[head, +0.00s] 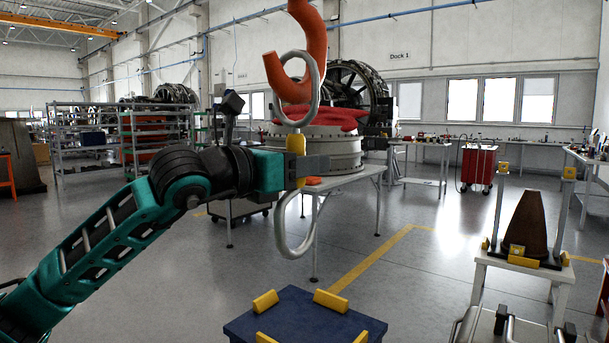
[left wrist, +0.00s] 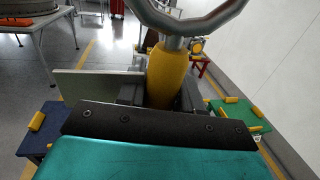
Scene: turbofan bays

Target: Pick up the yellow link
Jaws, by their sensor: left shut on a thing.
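The yellow link (head: 296,146) has a yellow middle and bent grey metal ends, one above and one below. It stands upright in the head view. My left gripper (head: 298,165) is shut on its yellow middle. In the left wrist view the yellow middle (left wrist: 166,75) sits between my left fingers (left wrist: 162,95), with the curved upper metal end above. The link's upper end overlaps the orange hook (head: 315,40) hanging from above; I cannot tell whether they touch. My right gripper is not in view.
A dark blue table with yellow blocks (head: 305,318) is below the link. An engine part with a red top (head: 318,145) stands on a table behind. A brown cone (head: 526,225) stands on a white stand at the right. Open floor lies between.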

